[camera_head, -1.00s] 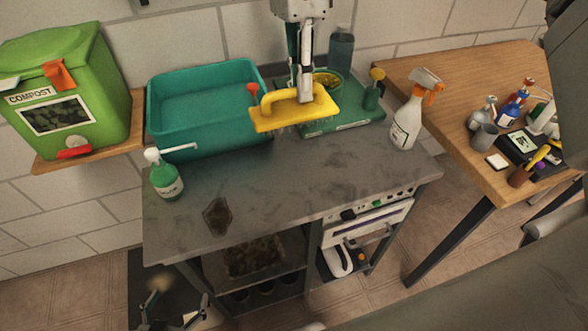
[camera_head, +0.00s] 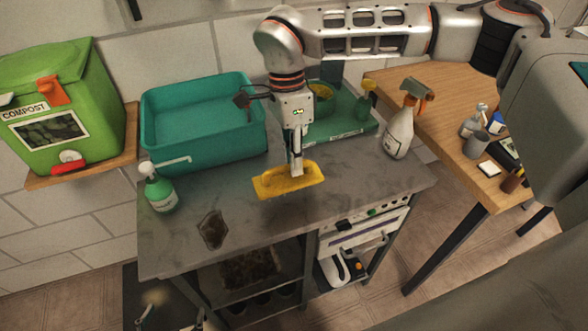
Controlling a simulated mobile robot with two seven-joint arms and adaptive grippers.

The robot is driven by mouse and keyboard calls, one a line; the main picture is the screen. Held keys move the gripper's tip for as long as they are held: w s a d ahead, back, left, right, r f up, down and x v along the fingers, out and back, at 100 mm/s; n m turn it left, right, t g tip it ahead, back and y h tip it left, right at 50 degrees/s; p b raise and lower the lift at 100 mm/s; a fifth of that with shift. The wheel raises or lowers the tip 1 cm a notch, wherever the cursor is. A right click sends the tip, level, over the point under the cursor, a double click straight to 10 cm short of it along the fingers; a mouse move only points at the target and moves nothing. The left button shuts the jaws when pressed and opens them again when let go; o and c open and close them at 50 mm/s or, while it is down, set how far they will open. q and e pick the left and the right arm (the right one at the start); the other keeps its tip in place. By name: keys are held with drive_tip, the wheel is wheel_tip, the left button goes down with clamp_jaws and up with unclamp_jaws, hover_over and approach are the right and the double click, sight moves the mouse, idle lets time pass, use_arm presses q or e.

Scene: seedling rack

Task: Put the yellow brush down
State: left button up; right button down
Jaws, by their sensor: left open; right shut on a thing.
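The yellow brush (camera_head: 275,183) is low over the middle of the grey stone counter (camera_head: 330,190), in front of the teal tub. It is at or very close to the surface; I cannot tell if it touches. My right gripper (camera_head: 297,168) comes down from above and is shut on the brush handle, which the fingers partly hide. My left gripper (camera_head: 172,318) is open and empty, low at the bottom left edge, in front of the counter and mostly cut off.
A dark brown patch (camera_head: 213,230) lies on the counter. A green tray (camera_head: 345,137) and a white spray bottle (camera_head: 399,135) stand right. The front middle of the counter is clear.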

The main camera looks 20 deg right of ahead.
drive_tip(key=shift+f, duration=1.7)
drive_tip(key=shift+f, duration=0.1)
drive_tip(key=c, duration=2.1)
unclamp_jaws()
drive_tip(key=r, duration=0.4)
drive_tip(key=w+r, duration=0.1)
drive_tip(key=r, duration=0.3)
drive_tip(key=w+r, duration=0.1)
drive_tip(key=r, duration=0.3)
drive_tip(key=shift+w+b, duration=0.15)
drive_tip(key=shift+b, duration=0.15)
